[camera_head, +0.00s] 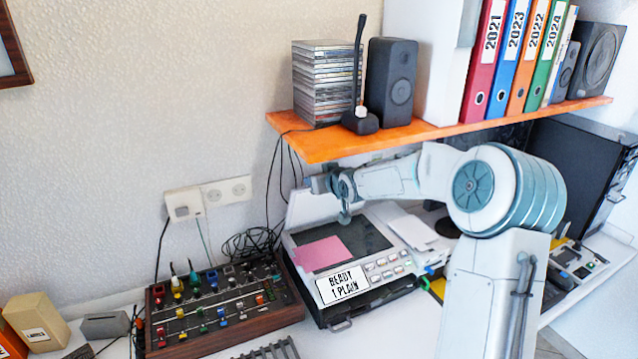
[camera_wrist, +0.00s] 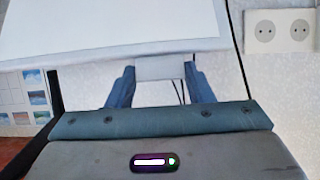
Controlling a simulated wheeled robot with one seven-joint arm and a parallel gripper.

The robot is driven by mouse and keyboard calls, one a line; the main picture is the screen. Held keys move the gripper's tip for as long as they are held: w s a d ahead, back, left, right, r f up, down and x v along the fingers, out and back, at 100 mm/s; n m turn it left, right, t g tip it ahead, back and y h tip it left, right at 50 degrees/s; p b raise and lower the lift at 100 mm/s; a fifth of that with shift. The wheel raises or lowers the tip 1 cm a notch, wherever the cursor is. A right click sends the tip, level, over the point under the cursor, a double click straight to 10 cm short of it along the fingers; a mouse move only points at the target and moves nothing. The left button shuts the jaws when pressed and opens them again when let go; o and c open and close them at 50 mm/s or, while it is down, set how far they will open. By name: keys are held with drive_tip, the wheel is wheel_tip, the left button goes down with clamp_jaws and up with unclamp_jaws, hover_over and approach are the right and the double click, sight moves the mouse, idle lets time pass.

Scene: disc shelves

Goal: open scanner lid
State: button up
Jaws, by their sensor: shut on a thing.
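The scanner (camera_head: 385,283) stands on the desk under the shelf. Its dark glass (camera_head: 357,238) is exposed, with a pink sheet (camera_head: 319,252) on its left part. The white scanner lid (camera_head: 308,208) is raised at the back of the scanner, partly hidden by my arm. My gripper (camera_head: 326,184) is at the upper edge of the lid, below the shelf. In the wrist view, the blue fingers of my gripper (camera_wrist: 161,76) are closed on a pale tab at the edge of the lid (camera_wrist: 115,28).
The orange shelf (camera_head: 440,131) hangs close above my arm, holding a stack of discs (camera_head: 325,84), speakers and binders. A mixer (camera_head: 215,310) stands left of the scanner. White papers (camera_head: 416,232) lie to its right. The wall with sockets (camera_head: 227,190) is behind.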

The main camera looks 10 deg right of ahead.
drive_tip(key=shift+w+r, duration=0.3)
drive_tip(key=shift+r, duration=0.1)
drive_tip(key=o, duration=1.4)
drive_tip(key=shift+s+f, duration=0.1)
drive_tip(key=shift+a, duration=0.1)
drive_tip(key=shift+p+v, duration=1.5)
drive_tip(key=shift+v, duration=5.4)
